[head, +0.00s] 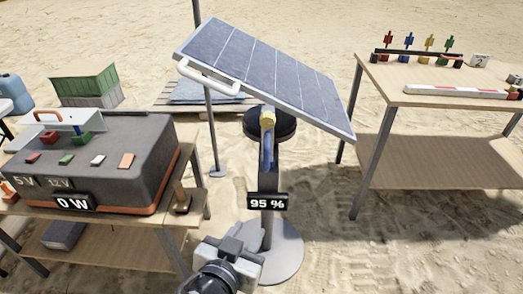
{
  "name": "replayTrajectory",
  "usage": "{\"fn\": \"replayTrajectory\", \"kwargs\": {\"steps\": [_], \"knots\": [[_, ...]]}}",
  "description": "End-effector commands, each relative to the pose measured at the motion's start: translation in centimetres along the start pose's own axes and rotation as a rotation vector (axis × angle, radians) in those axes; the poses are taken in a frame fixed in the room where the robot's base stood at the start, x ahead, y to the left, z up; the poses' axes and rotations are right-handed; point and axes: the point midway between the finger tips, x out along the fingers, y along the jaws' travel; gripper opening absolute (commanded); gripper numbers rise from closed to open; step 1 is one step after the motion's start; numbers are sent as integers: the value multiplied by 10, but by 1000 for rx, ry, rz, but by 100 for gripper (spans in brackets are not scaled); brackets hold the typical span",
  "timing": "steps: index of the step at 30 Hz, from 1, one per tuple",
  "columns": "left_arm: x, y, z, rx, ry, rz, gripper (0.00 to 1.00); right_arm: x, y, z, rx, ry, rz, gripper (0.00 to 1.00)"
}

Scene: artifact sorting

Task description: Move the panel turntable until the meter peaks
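The solar panel (262,75) is tilted, high on its left and low on its right, on a post with a black round turntable (270,124) and a grey round foot (283,262). A white handle (208,80) runs along its near left edge. A meter sign on the post (267,202) reads 95 %. My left gripper (232,246) is low in front of the post, well below the handle and apart from it. I see it from behind, so its fingers do not show clearly. My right gripper is out of view.
A grey case (95,160) with a "0 W" sign (73,203) stands on the left wooden table. A green-topped crate (85,85) stands behind. Sand lies between the tables.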

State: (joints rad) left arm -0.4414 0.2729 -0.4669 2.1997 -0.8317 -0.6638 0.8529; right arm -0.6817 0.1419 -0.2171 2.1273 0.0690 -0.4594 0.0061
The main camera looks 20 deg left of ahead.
Motion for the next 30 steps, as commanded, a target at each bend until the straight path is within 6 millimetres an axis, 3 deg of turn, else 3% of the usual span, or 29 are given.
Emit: {"fn": "replayTrajectory", "kwargs": {"steps": [3,6,13,30], "knots": [[-1,-5,-41,-29,160,-61,33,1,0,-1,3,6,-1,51],[-6,-8,-64,-55,254,-88,33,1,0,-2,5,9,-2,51],[4,-10,-85,-73,318,-102,33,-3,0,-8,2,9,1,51],[114,-24,-119,-73,314,-102,33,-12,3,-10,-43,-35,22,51]]}}
